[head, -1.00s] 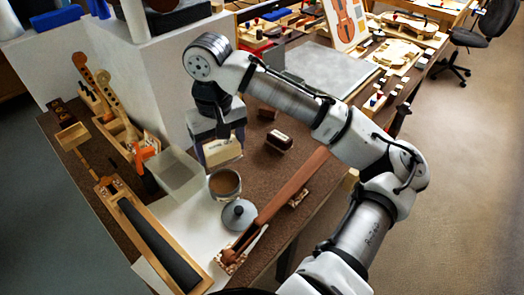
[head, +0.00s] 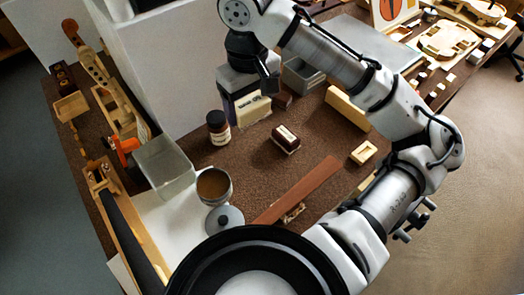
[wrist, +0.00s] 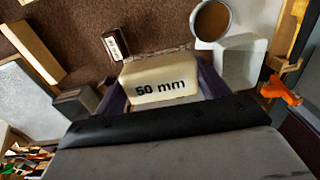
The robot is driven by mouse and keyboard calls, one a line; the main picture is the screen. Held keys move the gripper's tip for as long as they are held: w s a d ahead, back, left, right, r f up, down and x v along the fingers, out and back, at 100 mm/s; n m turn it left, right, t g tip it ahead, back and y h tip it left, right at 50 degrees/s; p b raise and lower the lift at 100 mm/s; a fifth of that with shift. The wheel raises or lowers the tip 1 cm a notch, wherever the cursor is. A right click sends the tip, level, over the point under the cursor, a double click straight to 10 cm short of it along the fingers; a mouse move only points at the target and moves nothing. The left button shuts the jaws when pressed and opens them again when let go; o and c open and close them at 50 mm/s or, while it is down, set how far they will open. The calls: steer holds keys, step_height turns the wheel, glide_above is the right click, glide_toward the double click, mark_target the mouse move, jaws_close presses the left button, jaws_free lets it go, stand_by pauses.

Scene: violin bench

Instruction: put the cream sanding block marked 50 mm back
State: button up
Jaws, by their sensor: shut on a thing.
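The cream sanding block (wrist: 160,82), with "50 mm" in black on its face, is between the two dark purple fingers of my gripper (wrist: 162,76) in the wrist view. My gripper is shut on it. In the head view the block (head: 253,109) shows at the lower end of my gripper (head: 250,100), over the back part of the brown bench (head: 235,160). Whether the block touches the bench cannot be told.
A dark bottle (head: 217,127) stands left of the block. A dark labelled block (head: 285,138) lies in front, to the right. A grey open box (head: 302,75) and a wooden bar (head: 347,108) are to the right. A cup (head: 214,186) and clear bin (head: 165,167) stand nearer.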

mark_target(255, 164)
steer(key=shift+w+d, duration=0.15)
steer(key=shift+f, duration=0.2)
step_height(255, 164, down, 19)
steer(key=shift+f, duration=0.2)
steer(key=shift+f, duration=0.1)
steer(key=o, duration=0.5)
steer(key=shift+f, duration=0.1)
steer(key=o, duration=0.4)
steer(key=shift+o, duration=0.2)
step_height(255, 164, up, 12)
steer(key=shift+r, duration=0.25)
